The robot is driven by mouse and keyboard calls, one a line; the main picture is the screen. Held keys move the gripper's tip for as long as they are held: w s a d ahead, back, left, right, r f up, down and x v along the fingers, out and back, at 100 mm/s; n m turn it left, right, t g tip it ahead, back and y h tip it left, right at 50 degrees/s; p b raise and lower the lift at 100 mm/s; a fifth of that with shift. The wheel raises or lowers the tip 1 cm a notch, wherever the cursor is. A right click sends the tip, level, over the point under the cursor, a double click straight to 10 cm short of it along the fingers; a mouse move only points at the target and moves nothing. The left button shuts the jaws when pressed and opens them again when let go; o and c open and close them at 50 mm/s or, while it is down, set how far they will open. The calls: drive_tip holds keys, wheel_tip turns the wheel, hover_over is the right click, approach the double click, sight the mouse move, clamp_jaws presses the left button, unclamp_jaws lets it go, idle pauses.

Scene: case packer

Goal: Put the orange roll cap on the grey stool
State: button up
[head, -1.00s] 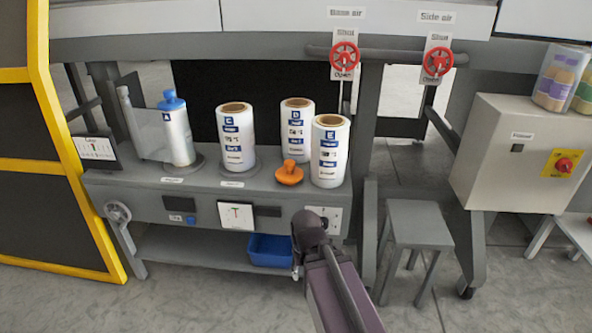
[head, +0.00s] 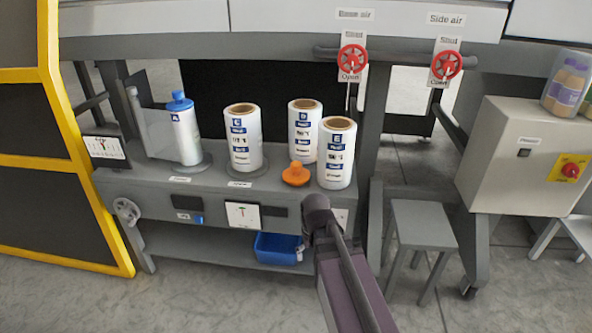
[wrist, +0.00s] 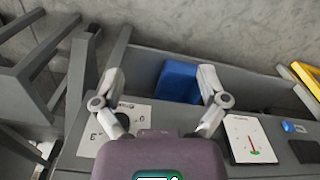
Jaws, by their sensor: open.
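The orange roll cap (head: 296,174) sits on the grey bench top, in front of roll D and just left of roll E. The grey stool (head: 421,226) stands on the floor right of the bench, with its top bare. My gripper (wrist: 163,82) is open and empty in the wrist view, its two fingers spread above the bench's front edge. In the head view my arm reaches up from the bottom, below and right of the cap, and hides the fingertips. The cap is not in the wrist view.
White rolls C (head: 243,138), D (head: 305,130) and E (head: 337,153) stand on the bench, close around the cap. A blue-capped roll (head: 182,130) stands further left. A blue bin (head: 278,248) is on the lower shelf. A control box (head: 520,155) stands right of the stool.

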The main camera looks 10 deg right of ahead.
sight(296, 163)
drive_tip(key=w+r+m+p, duration=0.3)
drive_tip(key=w+r+p, duration=2.3)
drive_tip(key=r+p, duration=0.1)
drive_tip(key=shift+r, duration=0.8)
drive_tip(key=shift+f, duration=0.1)
wheel_tip(296, 163, down, 8)
drive_tip(key=b, duration=0.8)
drive_tip(key=shift+f, duration=0.25)
drive_tip(key=shift+f+b, duration=0.1)
drive_tip(key=shift+b, duration=0.25)
wheel_tip(296, 163, down, 5)
drive_tip(key=b, duration=0.5)
drive_tip(key=shift+s, duration=0.15)
clamp_jaws()
